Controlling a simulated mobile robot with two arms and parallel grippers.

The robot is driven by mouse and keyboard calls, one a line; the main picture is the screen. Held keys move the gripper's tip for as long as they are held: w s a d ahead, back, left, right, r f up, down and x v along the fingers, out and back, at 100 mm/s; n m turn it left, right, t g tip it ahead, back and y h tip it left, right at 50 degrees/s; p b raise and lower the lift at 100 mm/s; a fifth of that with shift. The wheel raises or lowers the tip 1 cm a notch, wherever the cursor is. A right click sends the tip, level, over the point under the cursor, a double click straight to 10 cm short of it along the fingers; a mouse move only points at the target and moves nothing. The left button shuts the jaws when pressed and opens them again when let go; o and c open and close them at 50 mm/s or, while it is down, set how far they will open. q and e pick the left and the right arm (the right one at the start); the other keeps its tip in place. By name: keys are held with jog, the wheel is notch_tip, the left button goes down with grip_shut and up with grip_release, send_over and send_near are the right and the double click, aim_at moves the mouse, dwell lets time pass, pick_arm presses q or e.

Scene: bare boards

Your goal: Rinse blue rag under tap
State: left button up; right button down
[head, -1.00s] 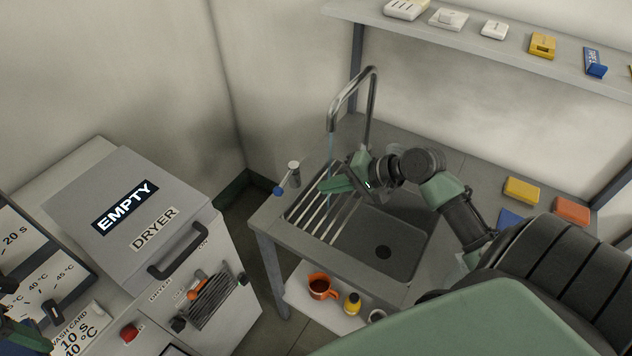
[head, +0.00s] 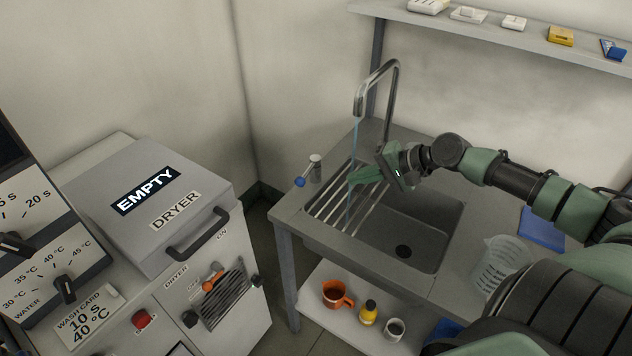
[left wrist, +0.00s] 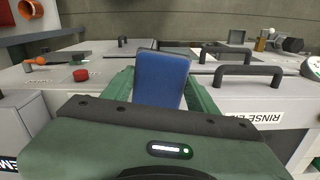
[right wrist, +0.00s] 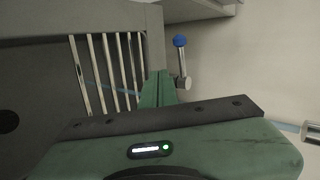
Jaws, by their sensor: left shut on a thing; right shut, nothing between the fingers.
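My left gripper (left wrist: 160,75) is shut on a blue flat piece that looks like the blue rag (left wrist: 162,82); it shows only in the left wrist view, above a machine front with dark handles. The tap (head: 378,85) stands behind the sink (head: 420,232), and a thin pale-blue stream (head: 355,135) falls from its spout. My right gripper (head: 352,179) is shut and empty, over the sink's ribbed left part beside the stream. A lever with a blue knob (head: 301,181) stands left of it, and the knob also shows in the right wrist view (right wrist: 180,41).
The dryer (head: 150,205), marked EMPTY, stands left of the sink counter across a narrow gap. An orange mug (head: 336,294) and other items stand on the lower shelf. A wall shelf (head: 480,30) hangs behind.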

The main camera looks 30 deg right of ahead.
aim_at(305, 177)
pick_arm(q)
jog(key=shift+r+p, duration=0.35)
jog(key=shift+p, duration=0.05)
jog(key=shift+r+p, duration=0.55)
jog(key=shift+p, duration=0.05)
jog(key=shift+r, duration=0.15)
pick_arm(e)
jog(key=shift+w+a+f, duration=0.75)
jog(key=shift+w+a, duration=0.2)
jog(key=shift+w, duration=0.6)
jog(key=shift+w+a+f, duration=0.7)
jog(key=shift+w+a, duration=0.3)
jog(key=shift+w, duration=0.55)
jog(key=shift+w+a+f, duration=0.75)
jog(key=shift+w+a, duration=0.2)
jog(key=shift+w, duration=0.6)
